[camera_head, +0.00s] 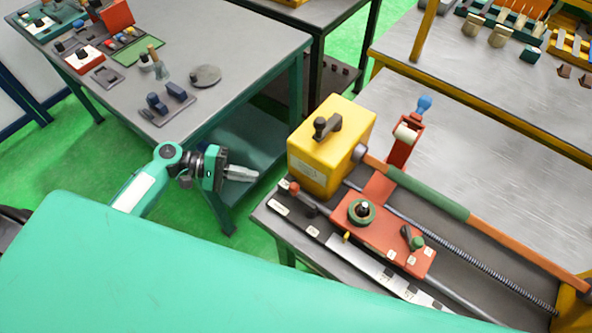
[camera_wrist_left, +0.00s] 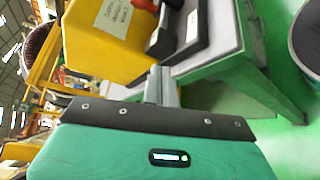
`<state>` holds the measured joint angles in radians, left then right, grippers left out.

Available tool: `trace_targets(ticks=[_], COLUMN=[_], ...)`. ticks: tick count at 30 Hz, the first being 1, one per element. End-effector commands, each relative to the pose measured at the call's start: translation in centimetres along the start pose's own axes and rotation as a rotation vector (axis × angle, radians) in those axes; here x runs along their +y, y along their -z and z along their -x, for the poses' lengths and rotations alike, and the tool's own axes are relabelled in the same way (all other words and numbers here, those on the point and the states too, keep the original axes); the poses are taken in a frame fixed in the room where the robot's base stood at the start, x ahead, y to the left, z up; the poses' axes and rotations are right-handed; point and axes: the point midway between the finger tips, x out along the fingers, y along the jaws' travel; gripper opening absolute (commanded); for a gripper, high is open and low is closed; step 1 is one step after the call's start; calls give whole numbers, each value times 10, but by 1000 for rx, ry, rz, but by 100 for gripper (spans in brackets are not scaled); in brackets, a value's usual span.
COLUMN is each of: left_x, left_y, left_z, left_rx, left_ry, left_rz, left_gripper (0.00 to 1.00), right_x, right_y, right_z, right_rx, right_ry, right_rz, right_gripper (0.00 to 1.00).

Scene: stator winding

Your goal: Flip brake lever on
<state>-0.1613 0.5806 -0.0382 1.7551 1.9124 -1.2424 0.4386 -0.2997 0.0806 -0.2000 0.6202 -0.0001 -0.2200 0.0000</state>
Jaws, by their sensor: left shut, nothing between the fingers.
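The winding machine has a yellow box (camera_head: 318,160) at its left end, with a dark handle (camera_head: 327,126) on its upper face. A lever with a red knob (camera_head: 295,188) sticks out low beside the box. A red-orange carriage (camera_head: 385,232) carries a green-ringed knob and a small green-tipped lever (camera_head: 413,238). No readable label shows which one is the brake lever. My left gripper (camera_head: 256,175) is shut and empty, left of the box and apart from it. In the wrist view my left gripper (camera_wrist_left: 162,86) points towards the yellow box (camera_wrist_left: 105,35). My right gripper is out of view.
A grey table (camera_head: 225,50) with small parts stands at the upper left. A metal bench (camera_head: 470,140) lies behind the machine, with a red bracket (camera_head: 405,143) holding a white spool. Green floor shows between the grey table and the machine.

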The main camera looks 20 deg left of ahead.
Motion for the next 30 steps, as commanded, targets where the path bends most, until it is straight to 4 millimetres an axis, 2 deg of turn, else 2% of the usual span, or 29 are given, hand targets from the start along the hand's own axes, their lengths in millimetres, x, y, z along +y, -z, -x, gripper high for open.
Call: trace_targets(ticks=[1, 3, 6, 19, 23, 30], left_x=[14, 28, 37, 40, 43, 46], left_y=[-10, -20, -28, -30, -33, -38], left_z=[2, 4, 6, 3, -11, -55], left_rx=[-33, -70, -101, -108, -109, -108], left_ry=[-16, -33, -46, -51, -53, -53], left_rz=[-6, -11, -15, -14, -13, -13], left_gripper=[0, 0, 0, 0, 0, 0], right_x=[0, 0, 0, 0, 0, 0], right_y=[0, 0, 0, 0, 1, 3], right_z=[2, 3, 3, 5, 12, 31], right_rx=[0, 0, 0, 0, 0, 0], right_ry=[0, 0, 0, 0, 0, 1], right_rz=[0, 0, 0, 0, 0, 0], right_gripper=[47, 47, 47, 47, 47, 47])
